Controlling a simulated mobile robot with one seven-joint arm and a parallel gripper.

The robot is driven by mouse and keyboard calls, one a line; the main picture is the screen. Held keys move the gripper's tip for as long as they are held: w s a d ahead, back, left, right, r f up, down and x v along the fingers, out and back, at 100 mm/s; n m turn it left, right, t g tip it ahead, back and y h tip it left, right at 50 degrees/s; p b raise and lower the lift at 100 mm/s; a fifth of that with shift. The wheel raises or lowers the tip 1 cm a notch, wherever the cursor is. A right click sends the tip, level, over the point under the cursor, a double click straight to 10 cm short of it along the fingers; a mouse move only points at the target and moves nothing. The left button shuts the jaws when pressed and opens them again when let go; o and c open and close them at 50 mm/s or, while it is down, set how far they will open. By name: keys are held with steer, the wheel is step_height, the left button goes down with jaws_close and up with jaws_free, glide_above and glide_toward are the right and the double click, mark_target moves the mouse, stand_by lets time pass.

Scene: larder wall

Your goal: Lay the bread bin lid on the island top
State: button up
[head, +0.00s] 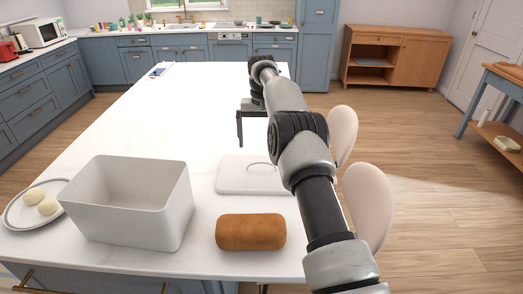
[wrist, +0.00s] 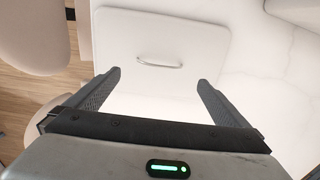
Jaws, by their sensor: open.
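The bread bin lid (head: 238,178) is a white rounded panel with a thin arched handle. It lies flat on the white island top (head: 150,120), to the right of the open bread bin (head: 95,200). In the wrist view the lid (wrist: 190,25) shows whole handle up, with its handle (wrist: 160,62) beyond my fingertips. My gripper (head: 253,143) is open and empty above the island, on the far side of the lid. In the wrist view my gripper (wrist: 158,76) has its fingers wide apart with nothing between them. My arm hides the lid's right part in the head view.
A brown loaf (head: 250,232) lies in front of the lid. A plate (head: 22,214) with two pale rolls is left of the bin. Pale chairs (head: 368,205) stand along the right edge. The island's far part is mostly clear.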

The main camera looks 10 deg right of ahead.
steer(key=s+r+t, duration=0.1)
steer(key=s+r, duration=0.1)
steer(key=r, duration=0.6)
steer(key=s+r, duration=0.3)
steer(key=r, duration=0.4)
steer(key=s+r+n+t, duration=0.1)
steer(key=s+r+t, duration=0.1)
steer(key=s+r, duration=0.75)
steer(key=s+r+t, duration=0.1)
steer(key=s+r, duration=0.1)
steer(key=s, duration=1.3)
steer(key=shift+s+f+n, duration=0.7)
steer(key=shift+s+f, duration=5.5)
steer(key=shift+s, duration=1.35)
steer(key=shift+t, duration=0.8)
steer(key=shift+s+r, duration=0.2)
steer(key=shift+r, duration=1.8)
